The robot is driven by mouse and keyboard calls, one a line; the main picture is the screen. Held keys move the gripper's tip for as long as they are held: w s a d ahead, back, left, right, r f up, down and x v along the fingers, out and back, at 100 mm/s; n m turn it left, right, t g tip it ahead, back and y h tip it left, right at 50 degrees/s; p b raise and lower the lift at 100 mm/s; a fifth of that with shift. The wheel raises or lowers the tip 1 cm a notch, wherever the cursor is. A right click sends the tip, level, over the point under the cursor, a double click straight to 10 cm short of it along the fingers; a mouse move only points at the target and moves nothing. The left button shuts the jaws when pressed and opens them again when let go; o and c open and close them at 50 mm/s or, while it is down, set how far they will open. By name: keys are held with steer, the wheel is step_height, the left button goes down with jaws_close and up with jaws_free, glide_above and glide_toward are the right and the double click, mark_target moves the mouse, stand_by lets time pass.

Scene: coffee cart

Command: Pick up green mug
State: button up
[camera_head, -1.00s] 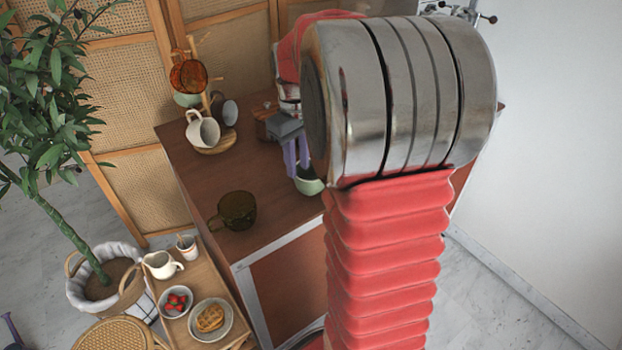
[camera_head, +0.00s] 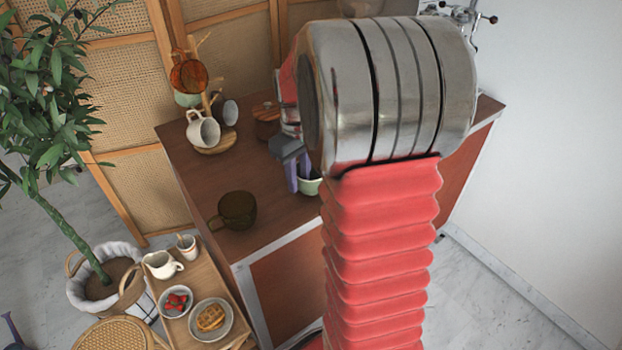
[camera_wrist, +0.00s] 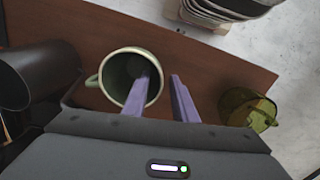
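The green mug (camera_wrist: 107,85) is pale green and stands on the brown counter, its open mouth facing my wrist camera and its handle to the left. In the head view the mug (camera_head: 312,187) is partly hidden behind my fingers and arm. My gripper (camera_wrist: 159,78) has two purple fingers, which stand apart. The left finger overlaps the mug's mouth and appears to reach inside it. The right finger is outside, just right of the rim. In the head view my gripper (camera_head: 298,186) is at the mug's left side. I see no closed grip.
A dark amber glass mug (camera_head: 237,210) stands on the counter (camera_head: 190,170) to the left. A mug tree with a white mug (camera_head: 203,131) is behind it. A dark cylinder (camera_wrist: 38,75) lies left of the green mug in the wrist view. A tray with food stands lower left.

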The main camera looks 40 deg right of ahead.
steer(key=shift+c, duration=0.5)
jaws_close()
steer(key=shift+r, duration=0.55)
steer(key=shift+s+r, duration=0.1)
steer(key=shift+r, duration=0.15)
steer(key=s+a, duration=0.1)
steer(key=s, duration=1.6)
steer(key=shift+s, duration=0.4)
